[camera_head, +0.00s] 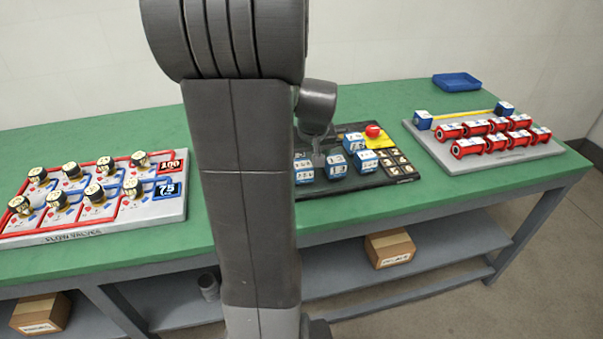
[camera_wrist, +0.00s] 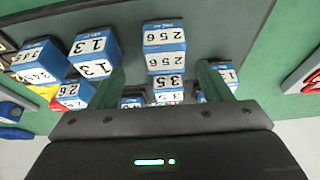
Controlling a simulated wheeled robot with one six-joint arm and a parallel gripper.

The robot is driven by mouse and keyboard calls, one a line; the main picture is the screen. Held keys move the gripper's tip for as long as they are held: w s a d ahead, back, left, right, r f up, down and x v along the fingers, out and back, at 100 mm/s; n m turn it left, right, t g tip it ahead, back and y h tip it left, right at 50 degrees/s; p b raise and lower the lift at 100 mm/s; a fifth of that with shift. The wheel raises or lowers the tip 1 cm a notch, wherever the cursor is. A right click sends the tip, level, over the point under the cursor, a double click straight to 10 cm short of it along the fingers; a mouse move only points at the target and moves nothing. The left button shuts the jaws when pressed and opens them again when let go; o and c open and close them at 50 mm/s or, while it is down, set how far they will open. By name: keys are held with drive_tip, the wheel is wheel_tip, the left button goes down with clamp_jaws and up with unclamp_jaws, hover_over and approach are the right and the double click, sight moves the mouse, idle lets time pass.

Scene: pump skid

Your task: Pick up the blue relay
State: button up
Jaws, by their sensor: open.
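Several blue relays with white numbered labels stand on a dark board (camera_head: 385,178) in the middle of the bench. In the head view, one (camera_head: 336,165) is at the board's middle, one (camera_head: 367,161) is to its right, and one (camera_head: 303,168) is beside my arm. In the wrist view, a relay marked 256 (camera_wrist: 165,47) and one marked 35 (camera_wrist: 168,83) line up between my fingers. Relays marked 13 (camera_wrist: 94,52) and 345 (camera_wrist: 38,62) are at left. My gripper (camera_wrist: 160,72) is open; contact with any relay cannot be told. My arm hides the board's left part.
A red button (camera_head: 372,131) on a yellow base stands at the board's back. A valve panel (camera_head: 130,222) is at left. A grey plate (camera_head: 435,151) with red cylinders is at right, with a blue tray (camera_head: 457,82) behind. Green bench surface (camera_head: 400,110) is clear between.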

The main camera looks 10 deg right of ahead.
drive_tip(key=x, duration=0.5)
drive_tip(key=shift+a+f, duration=0.25)
drive_tip(key=shift+a, duration=0.1)
drive_tip(key=shift+w+f, duration=0.2)
drive_tip(key=shift+f, duration=0.4)
drive_tip(key=c, duration=1.1)
drive_tip(key=shift+c, duration=0.2)
drive_tip(key=shift+r, duration=0.1)
